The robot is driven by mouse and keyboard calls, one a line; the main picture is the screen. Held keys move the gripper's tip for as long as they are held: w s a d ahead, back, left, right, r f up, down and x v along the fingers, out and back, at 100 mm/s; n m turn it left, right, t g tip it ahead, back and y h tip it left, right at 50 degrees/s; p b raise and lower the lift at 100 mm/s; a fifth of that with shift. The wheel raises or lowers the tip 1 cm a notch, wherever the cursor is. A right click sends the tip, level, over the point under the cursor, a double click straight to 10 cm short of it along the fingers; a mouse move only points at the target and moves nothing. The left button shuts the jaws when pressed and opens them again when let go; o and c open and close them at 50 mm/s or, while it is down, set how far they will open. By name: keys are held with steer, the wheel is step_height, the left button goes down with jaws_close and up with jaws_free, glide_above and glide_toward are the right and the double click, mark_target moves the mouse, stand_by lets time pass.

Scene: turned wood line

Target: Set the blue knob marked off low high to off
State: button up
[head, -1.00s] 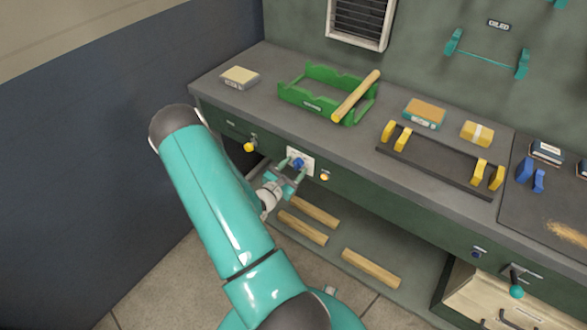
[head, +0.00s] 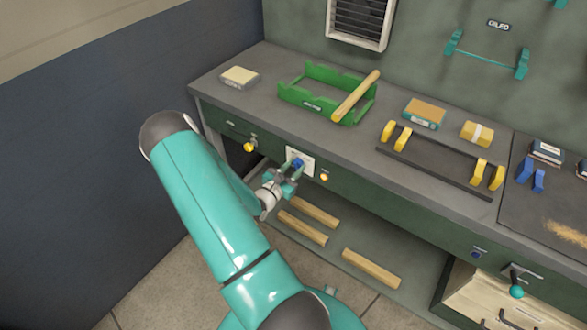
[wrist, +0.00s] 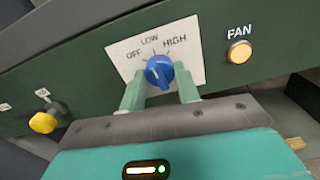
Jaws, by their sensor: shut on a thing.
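The blue knob (wrist: 160,71) sits on a white plate (wrist: 190,62) marked OFF, LOW and HIGH, on the dark green bench front. In the head view the knob (head: 298,163) is partly hidden by my gripper (head: 291,172). In the wrist view my two green fingers stand on the left and right sides of the knob, and they are shut on it. OFF is at the left of the plate, LOW at the top middle and HIGH at the right. I cannot tell for sure which word the knob's mark points to.
A round lamp (wrist: 240,52) labelled FAN glows to the right of the plate. A yellow knob (head: 250,146) is to its left. Above, the bench top holds a green crate (head: 310,99) with a wooden bar. Several wooden bars (head: 371,268) lie on the lower shelf.

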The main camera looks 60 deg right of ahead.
steer(key=shift+n, duration=3.6)
steer(key=o, duration=1)
steer(key=shift+a, duration=0.15)
steer(key=a, duration=0.4)
steer(key=w+a, duration=0.1)
steer(key=a, duration=0.4)
steer(key=w+a, duration=0.1)
steer(key=a, duration=0.3)
steer(key=shift+a, duration=0.2)
